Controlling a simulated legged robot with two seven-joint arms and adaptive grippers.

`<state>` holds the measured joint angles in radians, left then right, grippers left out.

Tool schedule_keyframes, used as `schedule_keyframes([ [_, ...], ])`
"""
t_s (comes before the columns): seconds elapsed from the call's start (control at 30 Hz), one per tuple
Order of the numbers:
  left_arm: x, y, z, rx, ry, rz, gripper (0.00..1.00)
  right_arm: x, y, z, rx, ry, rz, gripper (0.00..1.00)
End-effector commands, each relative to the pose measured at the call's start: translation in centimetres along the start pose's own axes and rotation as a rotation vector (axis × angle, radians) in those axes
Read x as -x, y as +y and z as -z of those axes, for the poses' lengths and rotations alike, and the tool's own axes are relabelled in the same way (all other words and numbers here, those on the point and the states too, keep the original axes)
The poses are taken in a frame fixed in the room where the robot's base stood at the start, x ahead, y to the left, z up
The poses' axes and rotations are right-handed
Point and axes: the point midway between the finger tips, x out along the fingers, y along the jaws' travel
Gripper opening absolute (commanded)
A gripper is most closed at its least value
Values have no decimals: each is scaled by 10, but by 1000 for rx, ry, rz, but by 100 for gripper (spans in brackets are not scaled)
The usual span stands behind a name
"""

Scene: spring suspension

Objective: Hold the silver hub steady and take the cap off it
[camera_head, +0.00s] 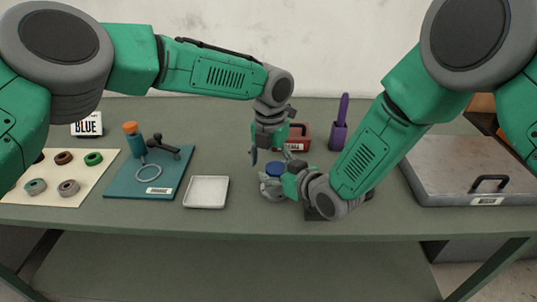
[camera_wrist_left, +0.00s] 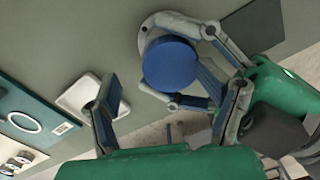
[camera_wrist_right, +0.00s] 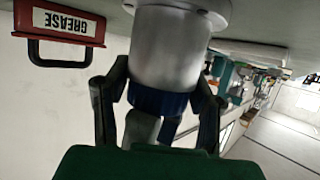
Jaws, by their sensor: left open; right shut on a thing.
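The silver hub (camera_wrist_right: 165,50) is a smooth cylinder with a flange, standing on the bench; the right wrist view shows it upside down. A blue cap (camera_wrist_left: 170,64) sits on its top; it also shows in the head view (camera_head: 275,169). My right gripper (camera_wrist_right: 160,92) is shut on the hub from the side, with its fingers along either side of the silver body by the cap. My left gripper (camera_head: 271,156) is open and points down above the cap. In the left wrist view, the cap lies between its spread fingers, nearer the right one. No contact is clear.
A white tray (camera_head: 206,205) lies left of the hub. Further left are a teal mat (camera_head: 120,192) with a bottle and ring, and a pale mat (camera_head: 62,199) with several rings. A red GREASE box (camera_head: 297,131) and purple tool holder stand behind. A grey lidded case is right.

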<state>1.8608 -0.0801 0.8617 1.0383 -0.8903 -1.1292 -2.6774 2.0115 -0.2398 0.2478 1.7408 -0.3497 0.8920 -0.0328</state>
Motion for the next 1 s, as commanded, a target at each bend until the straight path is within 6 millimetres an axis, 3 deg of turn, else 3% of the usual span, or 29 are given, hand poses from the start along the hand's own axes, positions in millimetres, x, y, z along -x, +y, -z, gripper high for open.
schedule_keyframes([
  [0.07,-11,6,2,2,8,-11,61,0,-1,-1,2,-1,3,0],
  [0.33,-13,8,2,4,11,-16,64,0,0,-1,1,-1,2,0],
  [0.5,-12,7,2,3,10,-13,5,0,0,-1,0,-1,1,0],
  [0.53,-12,6,2,3,9,-12,0,0,0,-1,0,-1,2,0],
  [0.9,-8,-4,3,-5,8,1,0,-1,-3,0,0,1,4,0],
  [0.93,-8,-4,3,-5,8,1,0,-1,-3,0,0,1,4,59],
  [1.0,-8,-4,3,-5,8,0,0,-1,-3,1,0,2,5,84],
])
